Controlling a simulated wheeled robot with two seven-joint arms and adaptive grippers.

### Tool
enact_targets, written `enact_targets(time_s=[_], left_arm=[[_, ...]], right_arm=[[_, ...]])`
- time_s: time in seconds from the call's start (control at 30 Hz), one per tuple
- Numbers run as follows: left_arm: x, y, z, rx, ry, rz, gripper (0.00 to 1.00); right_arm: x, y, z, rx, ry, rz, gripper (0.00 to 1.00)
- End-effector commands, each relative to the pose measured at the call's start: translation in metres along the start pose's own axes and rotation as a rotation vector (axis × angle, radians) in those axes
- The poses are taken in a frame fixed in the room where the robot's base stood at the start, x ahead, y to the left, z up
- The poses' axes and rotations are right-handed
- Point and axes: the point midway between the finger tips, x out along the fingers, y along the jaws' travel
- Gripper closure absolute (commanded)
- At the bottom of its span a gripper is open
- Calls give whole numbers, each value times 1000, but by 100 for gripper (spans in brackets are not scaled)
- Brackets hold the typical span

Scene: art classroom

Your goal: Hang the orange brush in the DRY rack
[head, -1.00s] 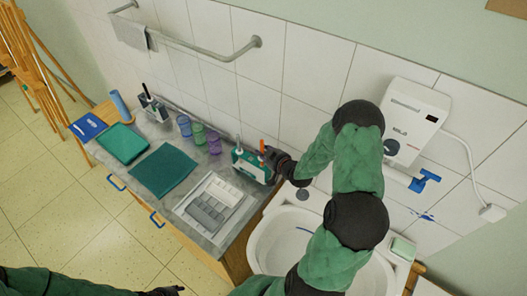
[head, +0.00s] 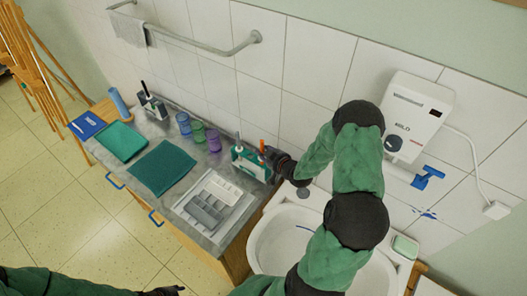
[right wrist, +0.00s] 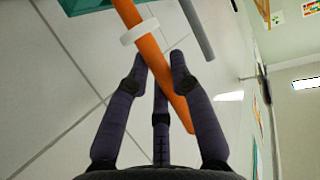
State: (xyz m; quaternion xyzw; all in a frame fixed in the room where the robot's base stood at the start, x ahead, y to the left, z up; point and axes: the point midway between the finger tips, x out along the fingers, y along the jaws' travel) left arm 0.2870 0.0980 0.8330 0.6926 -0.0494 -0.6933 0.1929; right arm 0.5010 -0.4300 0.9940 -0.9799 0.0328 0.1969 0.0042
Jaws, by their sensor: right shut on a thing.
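The orange brush (head: 262,146) stands at a green and white rack (head: 238,164) at the right end of the counter. Its orange handle (right wrist: 152,52), with a white ring around it, crosses the right wrist view at a slant. My right gripper (head: 273,160) is shut on this handle beside the rack; its fingers (right wrist: 158,66) show at both sides of it. A grey handle (right wrist: 196,28) and a teal rack edge (right wrist: 88,5) are near it. Rack lettering is unreadable, and the bristles are hidden. My left gripper (head: 167,291) is at the bottom edge, mostly cut off.
A second rack (head: 152,108) with dark handles stands farther left. Three cups, blue (head: 184,124), green (head: 198,132) and purple (head: 214,141), are between the racks. A teal cloth (head: 162,168) and grey tray (head: 212,200) lie in front. The sink (head: 262,240) is right of the counter.

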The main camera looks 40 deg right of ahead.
Motion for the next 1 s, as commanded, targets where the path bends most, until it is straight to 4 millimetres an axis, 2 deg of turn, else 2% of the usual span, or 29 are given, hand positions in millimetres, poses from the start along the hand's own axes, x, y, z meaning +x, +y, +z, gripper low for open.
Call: enact_targets(time_s=[0.7,1.0], left_arm=[[21,-7,-1,0,0,0,60],[22,-8,-1,0,0,0,60]], right_arm=[[9,0,21,0,0,0,100],[9,0,22,0,0,0,100]])
